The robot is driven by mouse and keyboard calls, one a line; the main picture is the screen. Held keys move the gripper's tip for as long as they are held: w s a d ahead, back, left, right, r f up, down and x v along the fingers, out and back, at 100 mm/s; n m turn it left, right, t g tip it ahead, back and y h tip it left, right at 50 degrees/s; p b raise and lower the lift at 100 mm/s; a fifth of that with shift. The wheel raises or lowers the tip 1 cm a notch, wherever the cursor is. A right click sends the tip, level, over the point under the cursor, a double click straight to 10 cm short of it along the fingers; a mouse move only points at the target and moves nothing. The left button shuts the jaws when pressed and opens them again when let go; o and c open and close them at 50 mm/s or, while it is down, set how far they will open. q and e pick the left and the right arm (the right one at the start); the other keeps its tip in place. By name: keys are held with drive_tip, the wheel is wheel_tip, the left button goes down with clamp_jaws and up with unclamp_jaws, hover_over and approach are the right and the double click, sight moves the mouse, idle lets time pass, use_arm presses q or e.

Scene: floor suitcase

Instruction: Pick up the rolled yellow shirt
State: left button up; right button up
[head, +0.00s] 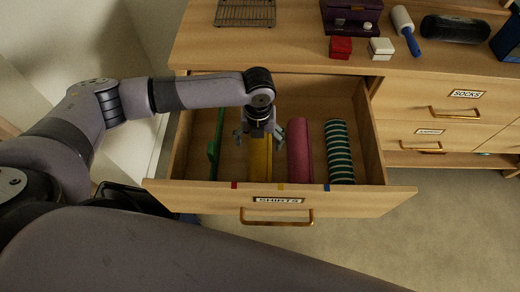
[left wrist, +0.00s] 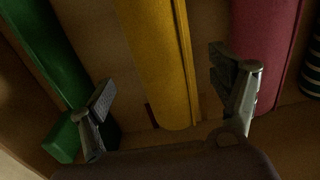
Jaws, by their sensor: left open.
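The rolled yellow shirt (head: 260,163) lies lengthwise in the open drawer labelled SHIRTS (head: 348,203), between a green item and a rolled pink shirt. My left gripper (head: 260,135) is above the yellow shirt, open and pointing down, hiding part of it. In the left wrist view, the yellow shirt (left wrist: 158,60) runs between the two spread fingers of the left gripper (left wrist: 165,85). Its near end is visible, and gaps show between it and both fingers. My right gripper is out of view.
A long green item (head: 215,147), a pink roll (head: 299,150) and a dark striped roll (head: 339,153) share the drawer. The drawer walls stand close around. On the dresser top are a wire rack (head: 245,13), red box (head: 340,48), white box (head: 381,49) and lint roller (head: 405,28).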

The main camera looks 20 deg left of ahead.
sight(260, 147)
use_arm(q)
drive_tip(key=shift+f, duration=0.35)
drive_tip(key=f, duration=0.3)
drive_tip(key=shift+s+d+f, duration=0.15)
drive_tip(key=shift+d+f, duration=0.1)
drive_tip(key=shift+f, duration=0.55)
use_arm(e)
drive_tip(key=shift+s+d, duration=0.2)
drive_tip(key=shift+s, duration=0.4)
use_arm(q)
drive_tip(key=shift+c, duration=0.5)
drive_tip(key=c, duration=1.3)
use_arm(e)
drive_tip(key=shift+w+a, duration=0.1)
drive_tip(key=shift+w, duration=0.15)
